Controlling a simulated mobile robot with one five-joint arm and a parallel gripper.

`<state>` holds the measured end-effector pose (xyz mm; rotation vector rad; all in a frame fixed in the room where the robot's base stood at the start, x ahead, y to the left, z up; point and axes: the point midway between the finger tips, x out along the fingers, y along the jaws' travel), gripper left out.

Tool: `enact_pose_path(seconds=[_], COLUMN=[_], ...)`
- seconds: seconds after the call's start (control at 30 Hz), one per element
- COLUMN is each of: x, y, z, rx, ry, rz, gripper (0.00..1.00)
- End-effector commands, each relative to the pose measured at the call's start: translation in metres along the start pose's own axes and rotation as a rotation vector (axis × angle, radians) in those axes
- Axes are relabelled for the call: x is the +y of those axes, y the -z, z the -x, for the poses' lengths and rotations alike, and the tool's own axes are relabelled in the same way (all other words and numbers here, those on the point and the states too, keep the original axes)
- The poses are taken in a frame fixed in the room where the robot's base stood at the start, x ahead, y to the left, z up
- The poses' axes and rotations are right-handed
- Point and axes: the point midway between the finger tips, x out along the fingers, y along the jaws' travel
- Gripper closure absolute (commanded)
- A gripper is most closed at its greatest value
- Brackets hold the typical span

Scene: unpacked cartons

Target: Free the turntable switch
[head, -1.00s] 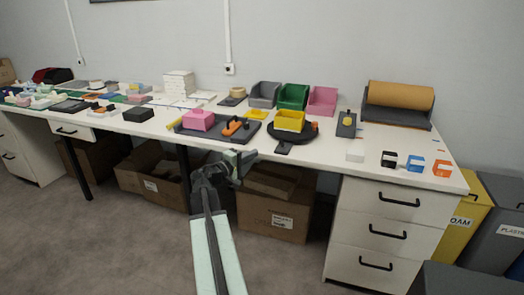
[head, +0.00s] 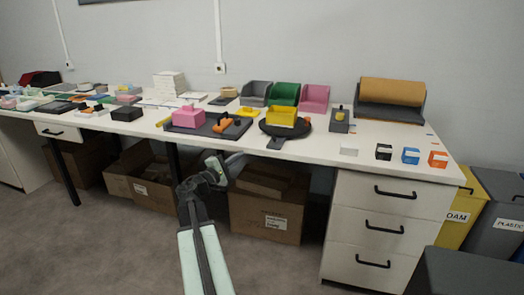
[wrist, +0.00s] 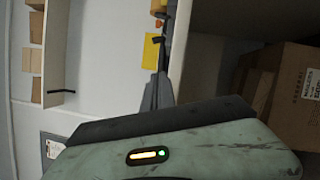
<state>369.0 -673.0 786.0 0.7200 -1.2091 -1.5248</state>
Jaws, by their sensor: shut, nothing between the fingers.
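The turntable (head: 266,129) is a black round disc on the white table, with a yellow open bin (head: 281,117) on top. A dark flat tab (head: 276,143) sticks out from its front toward the table edge. I cannot tell which part is its switch; a grey block with a yellow knob (head: 339,122) stands to its right. My gripper (head: 222,171) is in front of the table, left of and below the turntable in the picture, apart from it. It is shut and empty. In the wrist view the gripper (wrist: 158,92) points up the picture, near a yellow patch I cannot identify.
Left of the turntable, a dark tray (head: 200,131) holds a pink block (head: 188,116) and an orange piece (head: 222,125). Bins and a brown roll (head: 391,92) stand behind. Small clips sit at the right. Cartons (head: 268,216) lie under the table beside the drawers (head: 385,228).

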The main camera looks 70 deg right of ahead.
Motion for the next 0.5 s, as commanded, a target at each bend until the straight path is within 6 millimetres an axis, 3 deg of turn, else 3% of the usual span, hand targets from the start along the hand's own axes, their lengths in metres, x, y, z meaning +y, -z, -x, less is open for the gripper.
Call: enact_pose_path(seconds=[0.27, 0.37, 0.5], x=[0.002, 0.003, 0.003], y=[-0.001, 0.000, 0.001], z=[-0.002, -0.011, -0.037], rx=[0.000, 0.000, -0.001], ry=[0.001, 0.001, 0.002], rz=[-0.001, -0.002, -0.002], gripper=[1.00, 1.00, 1.00])
